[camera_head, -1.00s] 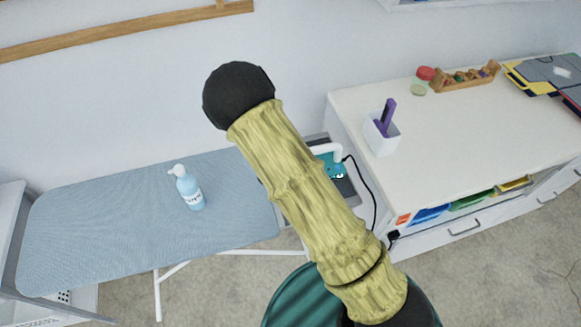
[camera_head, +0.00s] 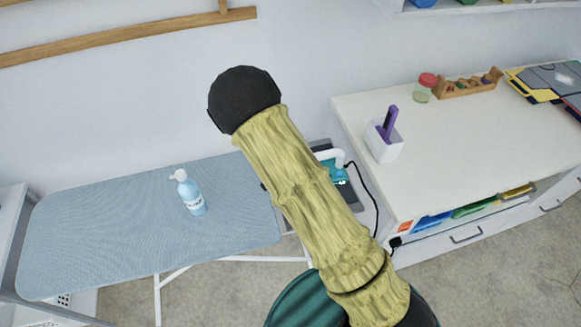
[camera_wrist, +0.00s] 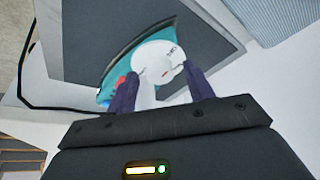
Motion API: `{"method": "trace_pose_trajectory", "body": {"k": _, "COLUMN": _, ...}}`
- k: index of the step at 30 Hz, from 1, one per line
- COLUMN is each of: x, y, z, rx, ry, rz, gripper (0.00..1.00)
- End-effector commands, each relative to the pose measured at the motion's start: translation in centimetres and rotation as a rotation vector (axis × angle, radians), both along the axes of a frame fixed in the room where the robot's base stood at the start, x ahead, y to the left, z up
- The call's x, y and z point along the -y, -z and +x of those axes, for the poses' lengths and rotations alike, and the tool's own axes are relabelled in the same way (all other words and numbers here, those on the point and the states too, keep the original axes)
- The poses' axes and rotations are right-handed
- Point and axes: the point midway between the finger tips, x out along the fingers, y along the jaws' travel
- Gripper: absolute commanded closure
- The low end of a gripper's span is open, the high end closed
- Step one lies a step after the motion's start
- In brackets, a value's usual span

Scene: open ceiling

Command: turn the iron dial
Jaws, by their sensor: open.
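The teal iron (camera_head: 337,172) rests on a dark plate at the right end of the ironing board in the head view, partly hidden by my arm. In the wrist view the iron's teal body (camera_wrist: 119,68) shows around a white round dial (camera_wrist: 157,62) with small dark and red marks. My gripper (camera_wrist: 159,75) is open, its two dark purple fingers on either side of the dial's near part. I cannot tell whether they touch it. My gripper is hidden behind my arm in the head view.
A blue ironing board (camera_head: 120,225) carries a soap bottle (camera_head: 188,192). A white counter (camera_head: 450,130) at right holds a white cup (camera_head: 384,145), a red-lidded jar (camera_head: 424,88) and a wooden rack (camera_head: 468,85). The iron's black cord (camera_head: 368,190) hangs between board and counter.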

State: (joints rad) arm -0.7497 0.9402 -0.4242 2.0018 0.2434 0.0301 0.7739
Motion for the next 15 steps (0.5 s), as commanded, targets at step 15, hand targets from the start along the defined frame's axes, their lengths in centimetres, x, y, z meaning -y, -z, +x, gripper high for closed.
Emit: {"method": "trace_pose_trajectory", "body": {"k": 15, "x": -1.6, "y": -7.0, "z": -2.5, "rx": 0.005, "ry": -0.004, "rz": 0.003, "gripper": 0.48}}
